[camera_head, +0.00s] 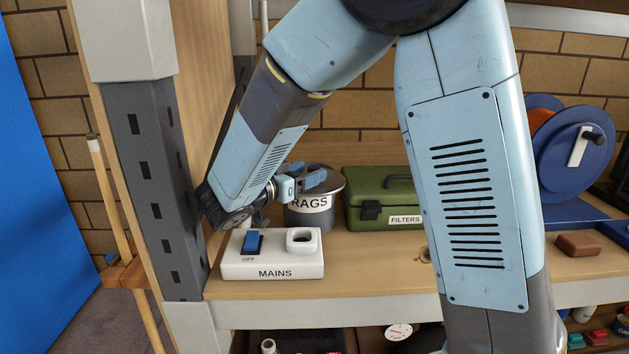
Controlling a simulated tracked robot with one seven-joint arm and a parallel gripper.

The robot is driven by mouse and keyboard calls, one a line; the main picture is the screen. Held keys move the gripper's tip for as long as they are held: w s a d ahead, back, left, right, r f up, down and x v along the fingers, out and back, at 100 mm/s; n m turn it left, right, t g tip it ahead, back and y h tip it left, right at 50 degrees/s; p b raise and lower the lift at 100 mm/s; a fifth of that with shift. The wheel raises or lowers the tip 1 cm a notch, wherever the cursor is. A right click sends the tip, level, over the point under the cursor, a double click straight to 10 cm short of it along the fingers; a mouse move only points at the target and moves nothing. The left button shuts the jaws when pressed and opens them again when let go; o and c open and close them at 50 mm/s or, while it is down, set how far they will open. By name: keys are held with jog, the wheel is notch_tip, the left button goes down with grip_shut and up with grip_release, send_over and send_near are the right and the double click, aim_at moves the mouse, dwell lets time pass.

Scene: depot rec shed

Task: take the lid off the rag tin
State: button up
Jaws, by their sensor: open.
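The rag tin (303,219) is a dark grey round tin with a white label reading RAGS. It stands upright on the wooden bench behind the white MAINS box. Its grey lid (335,184) is at the top of the tin, partly hidden by my gripper. My gripper (312,178) is open, with its blue fingers at the height of the lid and in front of it, coming from the left. I cannot tell whether the fingers touch the lid or have part of it between them.
The MAINS box (272,269), with a blue switch at OFF, stands close in front. A green FILTERS box (374,207) is just right of the tin. A grey post (155,200) rises at left. A blue reel (570,155) stands at right. My arm hides the bench's middle.

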aim_at(319, 167)
jog(key=x, duration=0.5)
jog(key=shift+c, duration=0.2)
jog(key=c, duration=1.1)
